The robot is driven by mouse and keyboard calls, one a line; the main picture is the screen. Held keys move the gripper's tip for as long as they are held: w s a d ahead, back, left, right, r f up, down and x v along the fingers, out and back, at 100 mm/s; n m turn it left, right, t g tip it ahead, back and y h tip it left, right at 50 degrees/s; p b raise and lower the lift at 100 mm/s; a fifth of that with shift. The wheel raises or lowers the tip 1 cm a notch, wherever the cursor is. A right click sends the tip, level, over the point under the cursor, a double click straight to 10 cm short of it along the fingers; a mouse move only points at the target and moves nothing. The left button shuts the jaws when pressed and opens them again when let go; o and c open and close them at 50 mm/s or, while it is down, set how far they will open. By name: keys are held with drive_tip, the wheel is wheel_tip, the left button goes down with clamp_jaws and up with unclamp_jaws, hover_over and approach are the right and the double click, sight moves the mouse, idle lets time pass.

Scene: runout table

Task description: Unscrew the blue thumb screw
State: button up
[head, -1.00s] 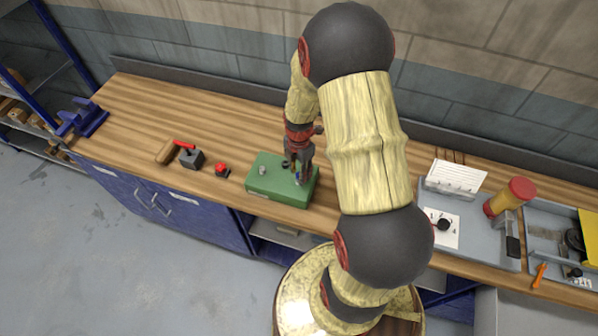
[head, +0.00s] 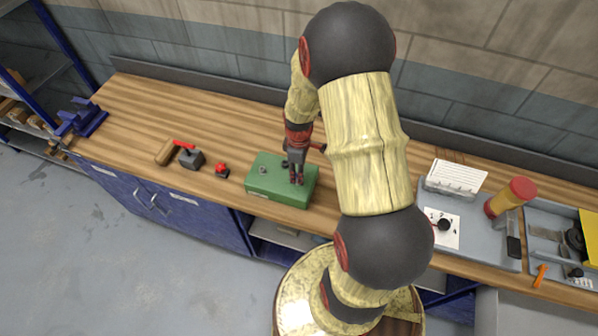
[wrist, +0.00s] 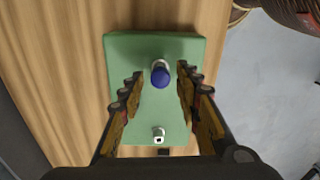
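The green box (head: 262,189) lies on the wooden bench below my gripper (head: 296,180). In the wrist view its top (wrist: 130,55) carries the blue thumb screw (wrist: 161,77), a round blue knob on a pale metal collar. My gripper (wrist: 160,80) is open, with one finger on each side of the blue knob. A gap shows between the knob and each fingertip. Whether the tips are level with the knob or above it, I cannot tell. A pale metal post (wrist: 158,135) stands elsewhere on the same top. In the head view my fingers hide the blue screw.
Left of the box are a small red-topped block (head: 222,170), a dark block with a red handle (head: 191,158) and a wooden block (head: 167,152). A blue vise-like piece (head: 82,119) is at the far left. Grey trays (head: 478,252) stand at the right.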

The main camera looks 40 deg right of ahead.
drive_tip(key=m, duration=0.3)
drive_tip(key=shift+m, duration=0.4)
drive_tip(key=m, duration=1.2)
drive_tip(key=shift+c, duration=1.4)
clamp_jaws()
